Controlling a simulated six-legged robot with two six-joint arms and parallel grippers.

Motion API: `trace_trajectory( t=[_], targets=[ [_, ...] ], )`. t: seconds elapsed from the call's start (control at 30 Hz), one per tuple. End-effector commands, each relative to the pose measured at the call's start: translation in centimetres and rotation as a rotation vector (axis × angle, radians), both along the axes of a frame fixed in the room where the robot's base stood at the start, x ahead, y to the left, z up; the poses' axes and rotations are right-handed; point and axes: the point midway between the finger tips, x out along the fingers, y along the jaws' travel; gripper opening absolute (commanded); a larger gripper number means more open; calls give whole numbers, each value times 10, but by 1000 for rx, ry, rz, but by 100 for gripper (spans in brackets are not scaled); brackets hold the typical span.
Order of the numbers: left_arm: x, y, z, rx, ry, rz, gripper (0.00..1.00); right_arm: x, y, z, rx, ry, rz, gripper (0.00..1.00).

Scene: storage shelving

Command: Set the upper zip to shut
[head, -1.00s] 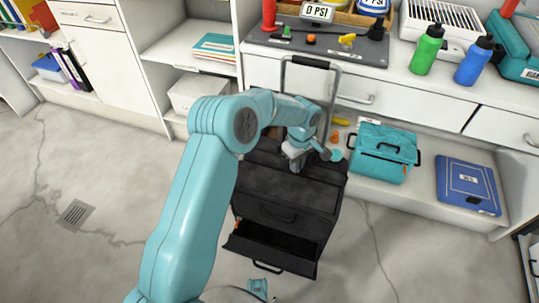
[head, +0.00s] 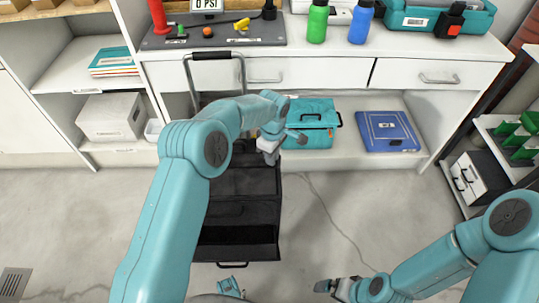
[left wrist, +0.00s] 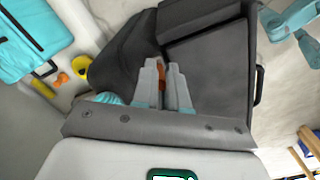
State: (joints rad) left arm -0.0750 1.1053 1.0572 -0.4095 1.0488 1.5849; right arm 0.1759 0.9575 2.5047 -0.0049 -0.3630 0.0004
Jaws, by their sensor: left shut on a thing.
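In the left wrist view, the case (left wrist: 207,62) fills the upper middle. My left gripper (head: 268,152) is at the top of the case; its fingers also show in the left wrist view (left wrist: 163,84). They are shut on a small orange piece (left wrist: 162,76), which looks like the zip pull. The zip's track is largely hidden by my gripper. My right gripper (head: 328,286) is low over the floor, away from the case; its jaw opening is unclear.
The counter above holds a green bottle (head: 317,22) and a blue bottle (head: 361,22). The floor right of the case is clear.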

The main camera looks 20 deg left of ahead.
Motion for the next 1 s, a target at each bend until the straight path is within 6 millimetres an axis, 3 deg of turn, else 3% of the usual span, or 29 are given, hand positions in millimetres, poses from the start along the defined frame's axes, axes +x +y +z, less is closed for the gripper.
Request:
trace_trajectory(
  t=[0.07,0.1,0.17,0.2,0.57,0.67,1.0],
  targets=[
    [1,-5,1,-7,-7,-3,0,0,0,0,0,0,0,100],
    [1,-5,1,-9,-8,-3,16,0,0,0,0,0,0,100],
    [2,-4,1,-8,-8,-3,35,0,0,0,0,0,0,100],
    [2,-4,1,-7,-7,-2,38,0,0,0,0,0,0,100],
    [1,-2,9,-5,-6,-2,38,0,0,3,0,0,0,100],
    [2,-2,28,-6,-9,-1,38,0,0,10,0,0,0,100],
    [1,-2,118,-6,-10,-2,38,0,0,36,0,0,0,100]
  ],
)
